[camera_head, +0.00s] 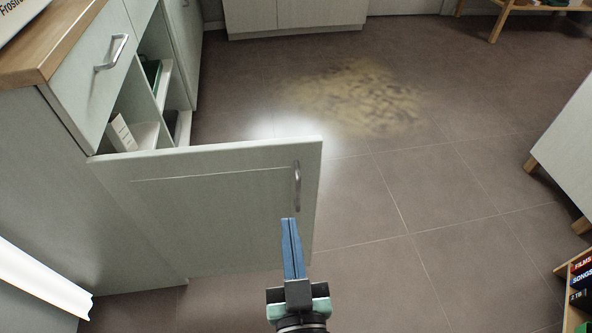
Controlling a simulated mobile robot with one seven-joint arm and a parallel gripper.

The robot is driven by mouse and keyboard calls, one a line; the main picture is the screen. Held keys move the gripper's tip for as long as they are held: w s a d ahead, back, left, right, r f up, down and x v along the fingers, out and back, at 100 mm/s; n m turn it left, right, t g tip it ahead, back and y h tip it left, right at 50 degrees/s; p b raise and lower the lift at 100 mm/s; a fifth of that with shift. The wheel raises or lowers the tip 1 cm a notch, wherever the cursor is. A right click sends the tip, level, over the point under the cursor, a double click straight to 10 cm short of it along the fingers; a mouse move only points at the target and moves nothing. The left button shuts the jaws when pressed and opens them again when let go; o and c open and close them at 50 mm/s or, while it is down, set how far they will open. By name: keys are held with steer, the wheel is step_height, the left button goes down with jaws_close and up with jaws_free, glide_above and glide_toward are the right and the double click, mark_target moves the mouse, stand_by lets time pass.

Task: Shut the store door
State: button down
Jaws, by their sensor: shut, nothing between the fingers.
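The store door (215,210) is a pale grey-green cabinet door. It stands wide open, swung out from the cabinet (85,100) at left. Its metal handle (297,186) is near the door's free edge, at the right. Behind the door the cabinet's inside shows, with shelves and a few books or boxes. My gripper (289,222) is at the bottom centre, its blue fingers together and empty. The fingertips appear just below the handle in the picture, in front of the door. I cannot tell if they touch the door.
A drawer with a metal handle (112,52) is above the opening, under a wooden worktop (50,50). Brown tiled floor (400,190) is clear to the right. A pale cabinet (570,150) and a bookcase (570,290) stand at the right edge.

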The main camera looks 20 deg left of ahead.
steer(key=p, duration=0.3)
glide_toward(280, 154)
steer(key=x, duration=0.5)
steer(key=shift+r, duration=0.15)
steer(key=shift+x, duration=0.95)
